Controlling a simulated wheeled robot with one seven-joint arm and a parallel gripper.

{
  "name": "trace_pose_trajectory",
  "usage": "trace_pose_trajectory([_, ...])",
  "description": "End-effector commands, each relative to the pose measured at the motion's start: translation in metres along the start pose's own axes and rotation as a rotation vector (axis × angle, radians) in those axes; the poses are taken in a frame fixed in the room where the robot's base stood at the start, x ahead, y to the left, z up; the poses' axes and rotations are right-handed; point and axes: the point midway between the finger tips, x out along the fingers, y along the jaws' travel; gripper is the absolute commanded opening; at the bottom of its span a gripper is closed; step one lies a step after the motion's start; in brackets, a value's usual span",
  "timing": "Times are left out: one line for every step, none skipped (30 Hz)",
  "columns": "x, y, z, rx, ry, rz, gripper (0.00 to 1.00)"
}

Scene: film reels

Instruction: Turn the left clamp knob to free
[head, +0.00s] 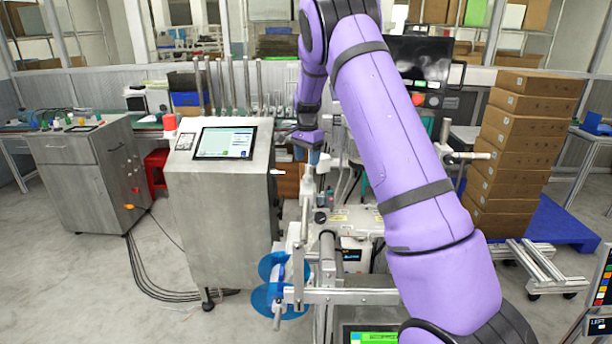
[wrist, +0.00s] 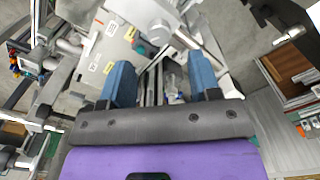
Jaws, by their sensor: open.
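My gripper (head: 314,156) hangs at the end of my purple arm, just right of the grey console and above a metal machine frame. In the wrist view my gripper (wrist: 162,80) has its two blue fingers wide apart, with nothing held between them. A pale upright post (head: 308,188) stands just below the fingertips in the head view. A small dark knob-like part (head: 321,217) sits on the machine below. I cannot tell which part is the left clamp knob. Blue film reels (head: 268,300) hang at the machine's left front.
A grey console with a screen (head: 225,142) stands close on the left. Stacked cardboard boxes (head: 518,150) stand on a blue pallet at right. A dark monitor (head: 420,60) is behind my arm. A panel marked LEFT (head: 602,322) is at the right edge. Open floor lies at lower left.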

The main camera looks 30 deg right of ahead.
Motion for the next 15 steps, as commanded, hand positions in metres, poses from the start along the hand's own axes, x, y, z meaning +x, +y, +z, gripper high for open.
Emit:
trace_pose_trajectory([0.011, 0.001, 0.0, 0.0, -0.001, 0.004, 0.57])
trace_pose_trajectory([0.017, 0.001, 0.0, 0.0, -0.002, 0.004, 0.57])
trace_pose_trajectory([0.024, 0.001, 0.0, 0.0, -0.001, 0.003, 0.57])
trace_pose_trajectory([0.029, 0.001, 0.0, -0.001, -0.001, 0.003, 0.57])
trace_pose_trajectory([0.034, 0.001, 0.0, -0.001, -0.001, 0.003, 0.57])
trace_pose_trajectory([0.04, 0.001, 0.0, -0.001, -0.002, 0.003, 0.57])
trace_pose_trajectory([0.043, 0.001, 0.0, -0.001, -0.001, 0.002, 0.57])
trace_pose_trajectory([0.047, 0.0, 0.0, -0.001, -0.001, 0.001, 0.57])
trace_pose_trajectory([0.052, 0.001, 0.0, -0.001, -0.002, 0.001, 0.57])
trace_pose_trajectory([0.055, 0.001, 0.0, -0.001, -0.002, 0.001, 0.57])
trace_pose_trajectory([0.058, 0.001, 0.0, -0.001, -0.001, 0.001, 0.57])
trace_pose_trajectory([0.061, 0.001, 0.0, -0.001, -0.001, 0.001, 0.57])
trace_pose_trajectory([0.063, 0.001, 0.0, -0.001, -0.001, 0.001, 0.57])
trace_pose_trajectory([0.064, 0.001, 0.0, -0.001, -0.001, 0.001, 0.57])
trace_pose_trajectory([0.066, 0.001, 0.0, -0.001, -0.001, 0.001, 0.57])
